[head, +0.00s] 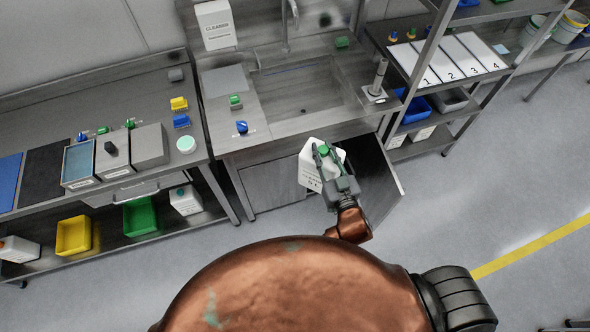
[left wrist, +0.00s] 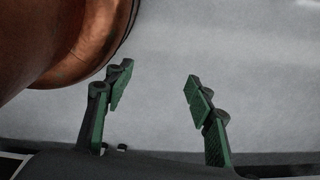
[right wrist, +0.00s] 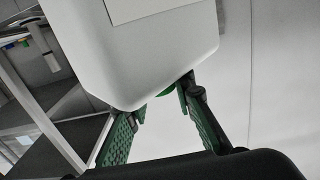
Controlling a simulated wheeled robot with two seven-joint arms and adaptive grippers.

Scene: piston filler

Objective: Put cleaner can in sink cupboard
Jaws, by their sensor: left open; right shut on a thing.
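The cleaner can is a white jerrycan (head: 311,166) with a green cap, in front of the sink cupboard in the head view. My right gripper (head: 325,155) is shut on it at the green cap and handle. In the right wrist view the can (right wrist: 140,50) fills the upper middle, between and beyond the fingers (right wrist: 155,115). The sink cupboard (head: 275,185) is under the sink; its right door (head: 378,182) stands swung open. The can and gripper hide part of the opening. My left gripper (left wrist: 155,95) is open and empty over grey floor in the left wrist view.
The sink (head: 305,90) and its counter are above the cupboard. A left bench (head: 195,145) holds trays and blocks, with yellow (head: 73,237) and green bins (head: 139,216) and another white can (head: 186,200) on its lower shelf. A shelf rack (head: 440,140) stands right of the open door.

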